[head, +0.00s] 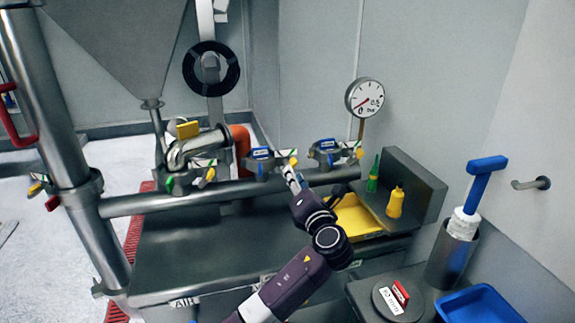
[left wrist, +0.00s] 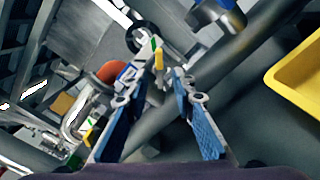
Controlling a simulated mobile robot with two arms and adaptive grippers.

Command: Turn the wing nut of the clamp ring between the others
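Three clamp rings sit along a horizontal steel pipe (head: 230,192) in the head view: a left one (head: 203,163), a middle one (head: 268,155) and a right one (head: 326,150). Each has a yellow part. The middle ring's yellow wing nut (head: 293,161) is just beyond the tips of my left gripper (head: 291,174). In the left wrist view this wing nut (left wrist: 159,60) shows ahead of the gap between the fingers. My left gripper (left wrist: 155,88) is open there, its blue pads apart with nothing between them. My right gripper is not in view.
A pressure gauge (head: 365,98) stands behind the right ring. A yellow tray (head: 357,217), a green bottle (head: 373,174) and a yellow bottle (head: 395,203) are to the right. A blue-handled tool (head: 486,166) stands in a steel cylinder (head: 453,257). A hopper (head: 120,45) is at upper left.

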